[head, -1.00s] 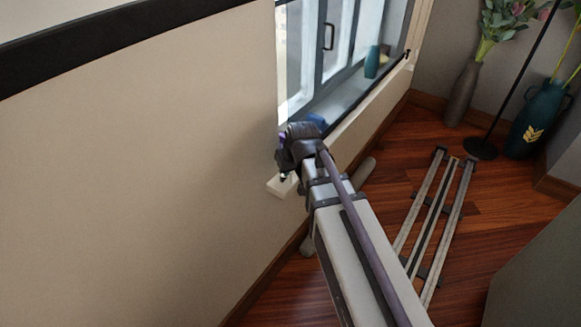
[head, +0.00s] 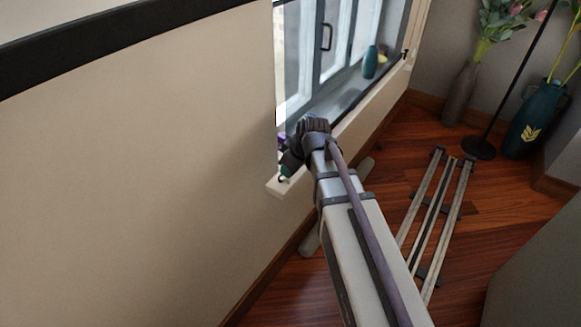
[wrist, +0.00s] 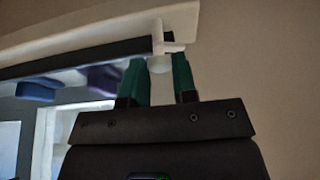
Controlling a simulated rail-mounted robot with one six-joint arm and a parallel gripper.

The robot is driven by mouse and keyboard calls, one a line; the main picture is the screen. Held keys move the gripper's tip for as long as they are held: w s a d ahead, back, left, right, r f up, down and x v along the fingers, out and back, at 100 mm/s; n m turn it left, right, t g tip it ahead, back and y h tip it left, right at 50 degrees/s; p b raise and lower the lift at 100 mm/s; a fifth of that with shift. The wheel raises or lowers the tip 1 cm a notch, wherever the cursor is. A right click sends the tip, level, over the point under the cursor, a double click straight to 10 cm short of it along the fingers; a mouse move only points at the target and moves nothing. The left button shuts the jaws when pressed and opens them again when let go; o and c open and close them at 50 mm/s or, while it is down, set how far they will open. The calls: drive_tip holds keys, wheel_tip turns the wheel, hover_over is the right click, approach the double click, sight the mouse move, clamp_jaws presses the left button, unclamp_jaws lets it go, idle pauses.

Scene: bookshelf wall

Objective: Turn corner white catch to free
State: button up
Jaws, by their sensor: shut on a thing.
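The corner white catch (wrist: 160,64) shows in the wrist view as a small white piece below the edge of a pale ledge (wrist: 110,32). My gripper (wrist: 159,72) has its two green fingers on either side of it and is shut on it. The catch's lower end is partly hidden by the gripper body. In the head view my gripper (head: 287,169) is at the near left corner of the window sill (head: 275,186). The catch cannot be made out there.
The window (head: 325,50) is at the top centre, with a teal vase (head: 370,62) on its sill. A grey floor vase (head: 463,95), a dark teal vase (head: 533,120) and a lamp stand (head: 481,149) are at the right. Blank wall (head: 130,190) fills the left.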

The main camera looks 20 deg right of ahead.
drive_tip(key=o, duration=0.9)
drive_tip(key=shift+r, duration=0.1)
drive_tip(key=p+v, duration=1)
drive_tip(key=shift+s+d+r, duration=0.15)
drive_tip(key=shift+r, duration=0.1)
